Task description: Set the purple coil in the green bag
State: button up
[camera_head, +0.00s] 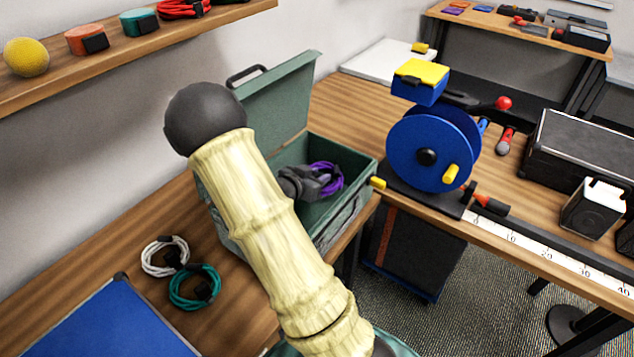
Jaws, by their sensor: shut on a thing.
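The purple coil (327,179) is in my gripper (318,183), inside the opening of the green bag (345,218). The bag is a box-like green case on the wooden table, with its lid (277,103) raised at the back. My gripper is dark and shut on the coil; its fingers are partly hidden. My pale, ribbed arm crosses in front of the bag and hides its left part. I cannot tell whether the coil touches the bag's floor.
A white coil (165,257) and a teal coil (195,287) lie on the table left of my arm, near a blue panel (100,325). A blue reel (433,148) stands right of the bag. A shelf (130,52) with several items runs along the wall.

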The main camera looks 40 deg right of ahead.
jog(key=shift+f, duration=1.05)
jog(key=shift+f, duration=0.25)
jog(key=shift+f+b, duration=0.1)
jog(key=shift+b, duration=0.2)
jog(key=shift+s+f, duration=0.1)
